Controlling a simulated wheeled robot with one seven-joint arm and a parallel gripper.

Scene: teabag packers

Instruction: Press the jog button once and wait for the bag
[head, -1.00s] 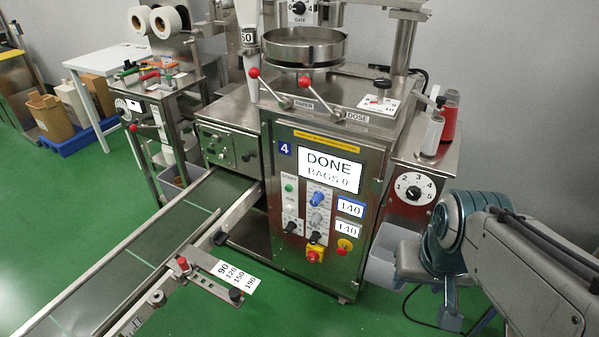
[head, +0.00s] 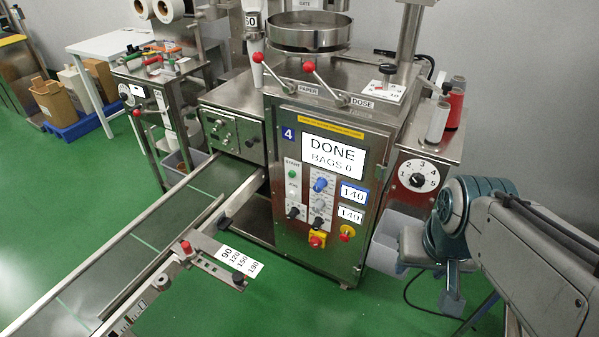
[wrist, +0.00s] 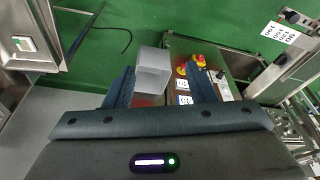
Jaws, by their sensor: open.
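The packing machine's front panel (head: 271,206) faces me in the head view. Its screen (head: 334,155) reads DONE and BAGS 0. A green button (head: 292,174) sits under a START label, with a pale button (head: 291,191) below it; the small print there is too blurred to name the jog button surely. My gripper (wrist: 164,88) is open and empty in the wrist view, its two dark fingers apart. It is away from the panel (wrist: 179,84), which shows partly beyond the fingers. No bag is visible on the belt (head: 160,215).
A conveyor with a steel guide rail (head: 238,197) runs to the lower left. A red stop button (head: 316,241) is low on the panel. Green floor is open in front.

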